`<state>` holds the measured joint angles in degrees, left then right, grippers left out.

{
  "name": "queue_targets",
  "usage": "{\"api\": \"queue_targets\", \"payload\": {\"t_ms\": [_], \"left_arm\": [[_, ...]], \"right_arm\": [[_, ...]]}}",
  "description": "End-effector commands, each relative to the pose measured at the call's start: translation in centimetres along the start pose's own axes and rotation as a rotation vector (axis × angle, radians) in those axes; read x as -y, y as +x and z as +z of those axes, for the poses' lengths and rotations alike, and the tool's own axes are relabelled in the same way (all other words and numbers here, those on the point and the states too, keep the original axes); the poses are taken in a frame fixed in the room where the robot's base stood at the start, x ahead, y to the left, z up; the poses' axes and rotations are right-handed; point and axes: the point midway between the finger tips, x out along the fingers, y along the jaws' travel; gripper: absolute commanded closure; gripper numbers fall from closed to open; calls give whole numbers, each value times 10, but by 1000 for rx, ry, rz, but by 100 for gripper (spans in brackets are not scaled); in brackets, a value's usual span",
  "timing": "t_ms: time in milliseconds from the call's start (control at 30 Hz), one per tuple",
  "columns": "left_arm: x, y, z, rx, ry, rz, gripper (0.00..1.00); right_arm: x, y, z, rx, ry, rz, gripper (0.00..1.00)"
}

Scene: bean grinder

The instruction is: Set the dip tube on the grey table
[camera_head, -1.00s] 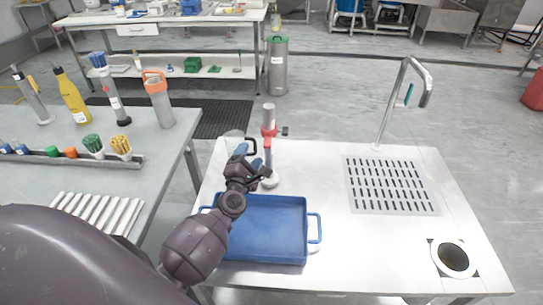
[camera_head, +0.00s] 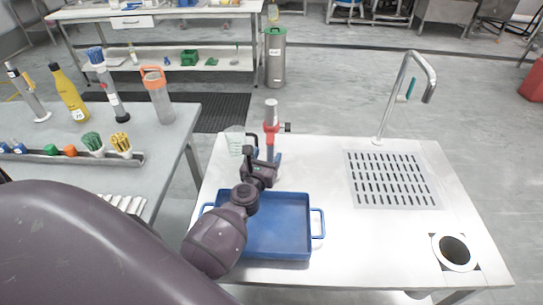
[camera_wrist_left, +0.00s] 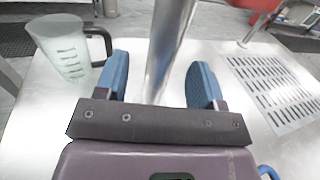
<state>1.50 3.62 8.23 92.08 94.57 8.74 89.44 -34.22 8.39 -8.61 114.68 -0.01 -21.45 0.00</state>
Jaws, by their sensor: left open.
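What I take for the dip tube (camera_head: 271,108) stands upright on the white table, a grey metal tube with a red collar and a small black side knob. In the left wrist view the shiny tube (camera_wrist_left: 167,45) rises between two blue fingers. My left gripper (camera_wrist_left: 160,80) is open, one finger on each side of the tube, with visible gaps. In the head view my left gripper (camera_head: 263,161) is at the tube's lower part and hides its foot. The grey table (camera_head: 150,165) is at the left. My right gripper is not in view.
A clear measuring jug (camera_head: 234,141) with a black handle stands left of the tube. A blue tray (camera_head: 280,245) lies in front. The grey table holds a yellow bottle (camera_head: 70,95), an orange-topped container (camera_head: 157,95), other upright tubes and a rack (camera_head: 75,158). A tap (camera_head: 402,90) stands right.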

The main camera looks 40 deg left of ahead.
Motion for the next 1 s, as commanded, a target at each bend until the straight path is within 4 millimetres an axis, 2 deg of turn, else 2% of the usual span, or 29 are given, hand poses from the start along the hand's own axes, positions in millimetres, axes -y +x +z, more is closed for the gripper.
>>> {"api": "queue_targets", "payload": {"t_ms": [167, 333, 500, 800, 1000], "left_arm": [[1, 12, -2, 0, 1, 0, 37], [3, 35, -6, 0, 2, 0, 37], [3, 51, -5, 0, 3, 0, 37], [3, 54, -4, 1, 2, 1, 37], [3, 54, -4, 0, 2, 1, 68]], "right_arm": [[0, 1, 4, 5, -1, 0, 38], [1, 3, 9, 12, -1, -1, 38], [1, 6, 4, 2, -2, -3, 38], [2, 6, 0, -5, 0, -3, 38], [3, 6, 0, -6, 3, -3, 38]]}}
